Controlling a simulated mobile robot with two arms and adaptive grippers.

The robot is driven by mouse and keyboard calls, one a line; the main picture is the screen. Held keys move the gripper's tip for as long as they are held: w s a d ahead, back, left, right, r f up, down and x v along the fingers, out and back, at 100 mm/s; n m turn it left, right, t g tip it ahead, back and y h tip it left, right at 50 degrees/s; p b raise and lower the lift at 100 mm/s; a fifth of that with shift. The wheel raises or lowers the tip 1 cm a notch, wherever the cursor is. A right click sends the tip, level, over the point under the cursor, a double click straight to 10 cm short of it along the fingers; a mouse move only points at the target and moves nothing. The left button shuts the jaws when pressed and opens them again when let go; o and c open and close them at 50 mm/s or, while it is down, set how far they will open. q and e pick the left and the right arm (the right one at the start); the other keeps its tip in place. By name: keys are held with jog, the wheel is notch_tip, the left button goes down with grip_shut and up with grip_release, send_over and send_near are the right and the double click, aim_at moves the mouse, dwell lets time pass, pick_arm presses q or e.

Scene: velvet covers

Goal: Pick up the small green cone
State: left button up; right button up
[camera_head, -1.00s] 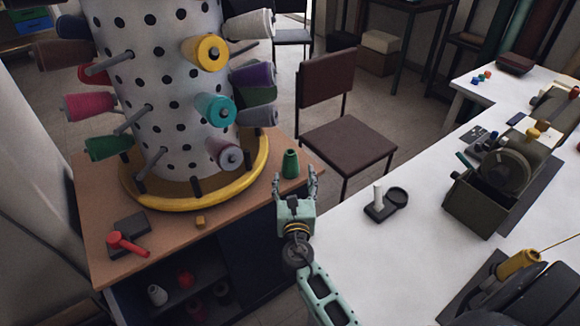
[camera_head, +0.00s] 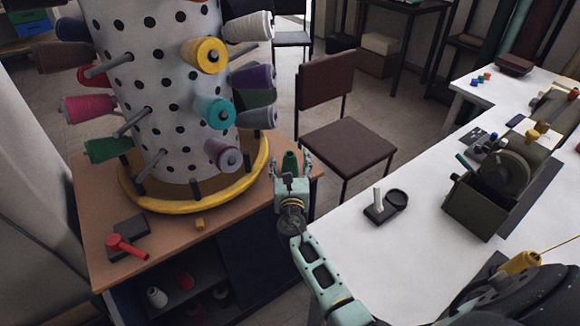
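The small green cone (camera_head: 289,160) stands upright on the wooden cabinet top, right of the yellow-rimmed spool drum. My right gripper (camera_head: 290,166) reaches over the cabinet's right end. Its two fingers are spread, one on each side of the cone, with the cone's lower part hidden behind the gripper. I cannot see the fingers pressing on the cone. My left gripper is not in view.
The dotted drum (camera_head: 165,100) with several thread cones on pegs stands close left of my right gripper. A red tool (camera_head: 126,246) lies on the cabinet top (camera_head: 95,200). A white table (camera_head: 345,250) is at right, and a brown chair (camera_head: 345,145) stands behind.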

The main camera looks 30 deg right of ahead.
jog(key=c, duration=1.3)
jog(key=shift+o, duration=0.2)
jog(key=shift+r, duration=0.1)
